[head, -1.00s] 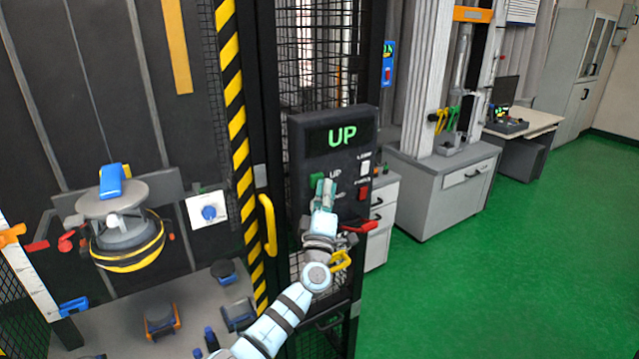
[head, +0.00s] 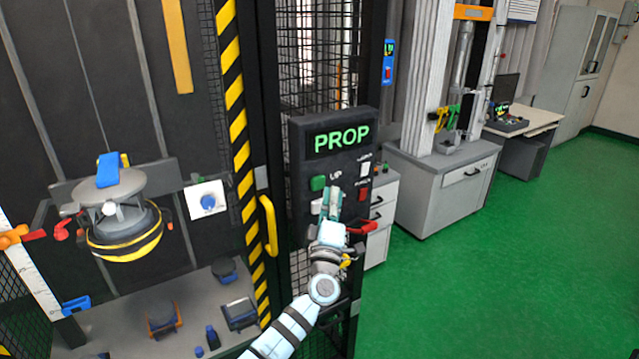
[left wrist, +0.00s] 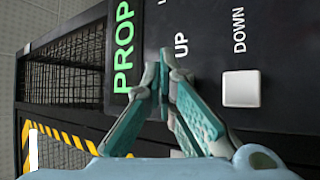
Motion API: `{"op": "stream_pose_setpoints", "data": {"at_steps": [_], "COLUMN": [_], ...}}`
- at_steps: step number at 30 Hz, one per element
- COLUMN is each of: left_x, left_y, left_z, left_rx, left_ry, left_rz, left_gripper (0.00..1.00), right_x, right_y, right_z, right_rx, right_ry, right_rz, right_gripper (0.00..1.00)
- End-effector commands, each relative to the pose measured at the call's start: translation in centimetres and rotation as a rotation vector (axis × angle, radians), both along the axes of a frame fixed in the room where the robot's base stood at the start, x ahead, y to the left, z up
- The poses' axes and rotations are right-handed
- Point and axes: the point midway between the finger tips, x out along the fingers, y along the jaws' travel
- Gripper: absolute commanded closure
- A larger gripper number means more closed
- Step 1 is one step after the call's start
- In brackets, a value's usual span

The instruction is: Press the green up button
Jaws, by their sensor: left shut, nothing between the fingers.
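The control box (head: 300,228) hangs on the tower frame, and its display (head: 342,138) reads PROP in green. The green up button (head: 318,183) is uncovered at the left of the UP label in the head view. A white button (head: 317,206) sits below it, and it also shows beside the DOWN label in the left wrist view (left wrist: 241,88). My left gripper (head: 335,190) is shut and empty in front of the box, just right of and below the green button. In the left wrist view the gripper (left wrist: 163,65) hides the green button. My right gripper is out of view.
A white button (head: 364,170) and a red button (head: 364,194) are on the box's right side. A yellow handle (head: 268,226) stands left of the box. The drop carriage (head: 125,232) is inside the tower. Green floor (head: 470,270) is clear at right.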

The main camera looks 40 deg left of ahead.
Motion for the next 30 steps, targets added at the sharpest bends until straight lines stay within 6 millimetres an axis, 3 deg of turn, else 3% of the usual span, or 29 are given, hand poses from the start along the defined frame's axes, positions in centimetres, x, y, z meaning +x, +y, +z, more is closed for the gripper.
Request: {"op": "stream_pose_setpoints", "data": {"at_steps": [12,30], "left_x": [-1.1,-1.2], "left_y": [-3.6,-3.8], "left_z": [0.3,0.1], "left_rx": [-0.001,0.000], "left_ry": [-0.001,0.000], "left_rz": [0.000,0.001], "left_gripper": [1.00,1.00], "right_x": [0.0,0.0], "right_y": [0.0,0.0], "right_z": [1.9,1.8], "right_rx": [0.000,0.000], "right_ry": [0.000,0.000], "right_rz": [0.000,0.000], "right_gripper": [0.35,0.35]}}
